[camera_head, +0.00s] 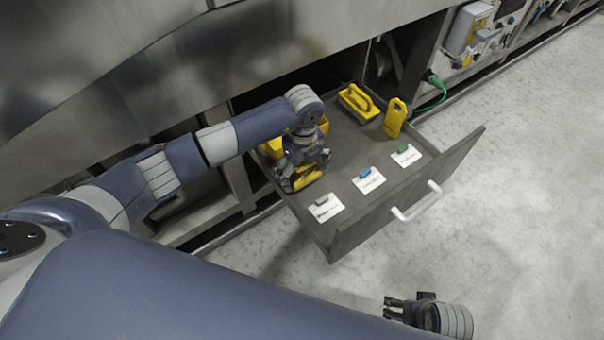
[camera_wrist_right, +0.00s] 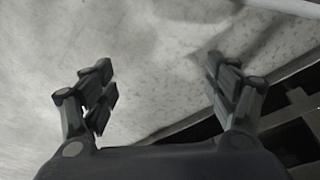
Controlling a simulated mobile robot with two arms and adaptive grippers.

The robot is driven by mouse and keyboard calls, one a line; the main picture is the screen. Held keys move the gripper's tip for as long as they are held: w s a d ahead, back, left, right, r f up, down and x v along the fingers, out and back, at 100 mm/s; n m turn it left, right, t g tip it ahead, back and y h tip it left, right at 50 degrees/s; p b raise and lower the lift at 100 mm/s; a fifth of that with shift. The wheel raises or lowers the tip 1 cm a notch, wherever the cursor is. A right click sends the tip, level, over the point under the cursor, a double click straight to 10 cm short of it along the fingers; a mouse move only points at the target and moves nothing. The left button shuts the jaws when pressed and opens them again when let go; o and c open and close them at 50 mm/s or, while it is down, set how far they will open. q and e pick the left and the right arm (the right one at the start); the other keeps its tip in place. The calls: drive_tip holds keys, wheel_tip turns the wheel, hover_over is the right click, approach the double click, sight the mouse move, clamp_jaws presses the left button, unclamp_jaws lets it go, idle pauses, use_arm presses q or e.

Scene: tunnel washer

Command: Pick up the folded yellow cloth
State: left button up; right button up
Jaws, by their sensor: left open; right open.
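The folded yellow cloth (camera_head: 309,179) lies in the open drawer, at its left part, partly hidden by my left gripper. My left gripper (camera_head: 299,182) is open, pointing down over the cloth with its fingers at the cloth's sides. Whether the fingers touch the cloth, I cannot tell. My right gripper (camera_head: 393,309) is out over the floor in front of the drawer, open and empty. It also shows in the right wrist view (camera_wrist_right: 165,85), with its fingers wide apart and only floor between them.
The grey drawer (camera_head: 345,229) has a white handle (camera_head: 417,203). In it are a yellow-handled brush (camera_head: 358,103), an upright yellow object (camera_head: 395,118), a yellow item (camera_head: 272,148) behind my left wrist, and white cards (camera_head: 368,180) with coloured clips. Machine panels rise behind; floor on the right is clear.

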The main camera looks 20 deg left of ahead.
sight(303, 172)
use_arm(q)
drive_tip(key=c, duration=0.7)
drive_tip(key=shift+r, duration=0.1)
drive_tip(key=shift+r, duration=0.45)
wheel_tip(303, 172, up, 3)
drive_tip(key=shift+w+f+p, duration=0.1)
drive_tip(key=shift+f+p, duration=0.05)
drive_tip(key=shift+p, duration=0.3)
drive_tip(key=s+r+p, duration=0.1)
drive_tip(key=s, duration=1.5)
drive_tip(key=shift+d+r+p, duration=0.15)
drive_tip(key=shift+d+p, duration=0.2)
drive_tip(key=shift+d, duration=0.1)
use_arm(e)
wheel_tip(303, 172, down, 9)
drive_tip(key=s, duration=0.2)
drive_tip(key=shift+s+r+g, duration=0.15)
drive_tip(key=shift+s+g, duration=0.15)
drive_tip(key=shift+s, duration=0.05)
use_arm(q)
drive_tip(key=shift+s, duration=0.1)
use_arm(e)
drive_tip(key=shift+d, duration=0.15)
